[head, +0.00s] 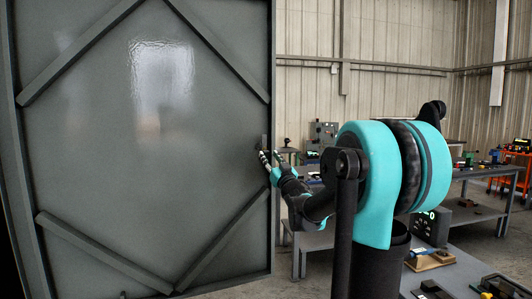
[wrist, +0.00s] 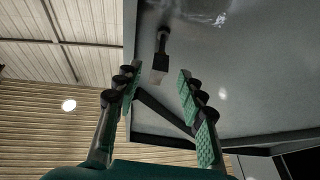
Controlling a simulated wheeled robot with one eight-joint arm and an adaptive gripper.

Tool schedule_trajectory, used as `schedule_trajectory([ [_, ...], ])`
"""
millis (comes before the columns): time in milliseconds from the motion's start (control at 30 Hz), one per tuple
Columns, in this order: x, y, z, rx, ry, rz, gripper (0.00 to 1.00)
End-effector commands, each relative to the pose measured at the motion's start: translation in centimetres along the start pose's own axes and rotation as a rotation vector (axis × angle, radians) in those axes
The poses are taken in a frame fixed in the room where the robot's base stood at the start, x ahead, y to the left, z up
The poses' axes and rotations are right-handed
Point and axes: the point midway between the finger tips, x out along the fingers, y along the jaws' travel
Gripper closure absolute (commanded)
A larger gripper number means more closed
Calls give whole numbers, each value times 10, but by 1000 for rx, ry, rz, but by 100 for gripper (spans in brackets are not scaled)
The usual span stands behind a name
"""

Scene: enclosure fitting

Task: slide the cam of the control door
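The control door (head: 120,150) is a large grey panel with diagonal braces, filling the left of the head view; it also shows in the wrist view (wrist: 250,95). A small part that looks like the cam, a dark stem with a paler block at its end (wrist: 160,72), sits on the panel in the wrist view. In the head view a small dark upright piece (head: 264,141) shows near the door's right edge. My gripper (head: 268,156) is at that edge, just below this piece. In the wrist view my gripper (wrist: 158,84) is open, with the block between and beyond its fingertips. No contact is visible.
Workbenches (head: 468,175) with tools and boxes stand to the right and behind. A grey control box (head: 322,135) stands on a bench beyond the door edge. A nearer table (head: 455,275) holds small items at lower right.

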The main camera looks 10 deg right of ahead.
Motion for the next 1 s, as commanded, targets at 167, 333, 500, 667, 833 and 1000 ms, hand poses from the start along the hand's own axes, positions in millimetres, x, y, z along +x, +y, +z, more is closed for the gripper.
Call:
schedule_trajectory([
  [167, 28, 0, 0, 1, 0, -1, 60],
  [333, 42, 0, 0, 1, 1, 0, 60],
  [500, 46, 0, 0, 1, 1, 0, 60],
  [667, 46, 0, 0, 1, 0, 0, 60],
  [833, 45, 0, 0, 0, 0, 0, 79],
  [1000, 45, 0, 0, 0, 0, 0, 100],
])
